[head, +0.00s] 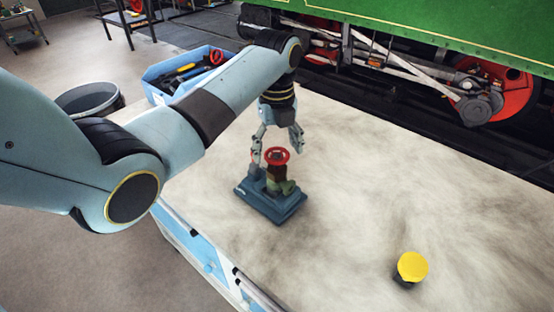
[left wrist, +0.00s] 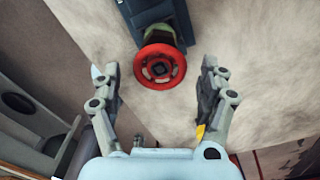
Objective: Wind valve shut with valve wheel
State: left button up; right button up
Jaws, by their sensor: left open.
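The red valve wheel (head: 276,156) sits on top of a dark brass-and-green valve body (head: 279,180). The valve stands on a blue base (head: 270,206) on the workbench. My left gripper (head: 277,144) is open above and just behind the wheel, fingers pointing down. In the left wrist view the wheel (left wrist: 160,67) shows its spokes and dark hub, centred between the two spread fingers (left wrist: 158,85) and a little ahead of them. I cannot see the fingers touch the rim. My right gripper is not in view.
A yellow-topped knob (head: 412,266) stands on the pale bench top (head: 370,190) at the front right. A blue tool box (head: 160,84) lies behind my left arm. A dark bin (head: 90,99) stands at the left. The green steam tram (head: 450,30) is behind the bench.

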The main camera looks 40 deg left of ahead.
pick_arm(q)
jog(key=shift+f, duration=0.45)
jog(key=shift+p, duration=0.4)
dwell(0.5)
jog(key=shift+p, duration=0.4)
